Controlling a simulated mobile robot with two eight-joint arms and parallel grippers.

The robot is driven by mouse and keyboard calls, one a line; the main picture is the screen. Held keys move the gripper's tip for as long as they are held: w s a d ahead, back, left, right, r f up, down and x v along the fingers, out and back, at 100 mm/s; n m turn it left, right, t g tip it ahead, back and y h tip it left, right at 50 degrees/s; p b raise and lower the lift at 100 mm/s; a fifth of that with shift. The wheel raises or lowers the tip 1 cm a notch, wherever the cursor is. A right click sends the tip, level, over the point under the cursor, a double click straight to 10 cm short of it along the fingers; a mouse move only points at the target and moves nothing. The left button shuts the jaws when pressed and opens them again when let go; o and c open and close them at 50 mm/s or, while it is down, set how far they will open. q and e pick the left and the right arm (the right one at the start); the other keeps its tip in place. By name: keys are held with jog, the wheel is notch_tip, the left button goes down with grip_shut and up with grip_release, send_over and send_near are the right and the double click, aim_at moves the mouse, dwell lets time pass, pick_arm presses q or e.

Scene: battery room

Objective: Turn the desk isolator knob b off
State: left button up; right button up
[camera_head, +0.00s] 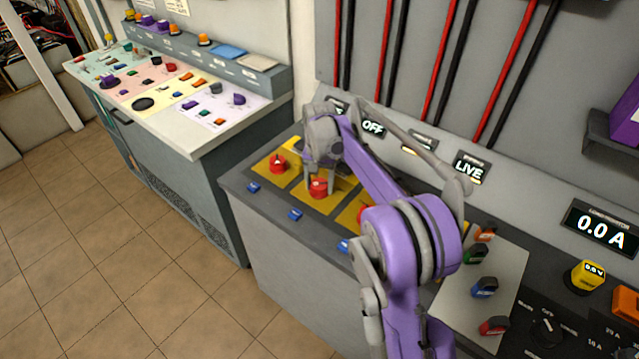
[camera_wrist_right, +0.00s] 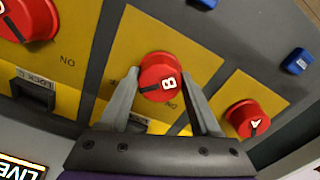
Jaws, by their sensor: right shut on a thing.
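The red knob marked B (camera_head: 318,189) sits on a yellow plate on the desk top, the middle of three red knobs. In the right wrist view knob B (camera_wrist_right: 158,68) lies between the two grey fingers of my right gripper (camera_wrist_right: 160,82). Its letter lies sideways, with a dark mark to the left of it. In the head view my right gripper (camera_head: 320,181) reaches down over the knob and is shut on it. My left gripper is not in view.
Knob A (camera_wrist_right: 246,118) and another red knob (camera_wrist_right: 28,16) flank knob B. Blue tags (camera_head: 295,214) lie along the desk's front edge. Lit signs read OFF (camera_head: 373,128) and LIVE (camera_head: 468,169). A second desk (camera_head: 190,140) stands at left, beyond tiled floor.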

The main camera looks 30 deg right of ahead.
aim_at(319, 184)
dwell(0.4)
jog(key=o, duration=1.4)
notch_tip(319, 184, up, 11)
jog(key=shift+f+p, duration=0.1)
jog(key=shift+p, duration=0.35)
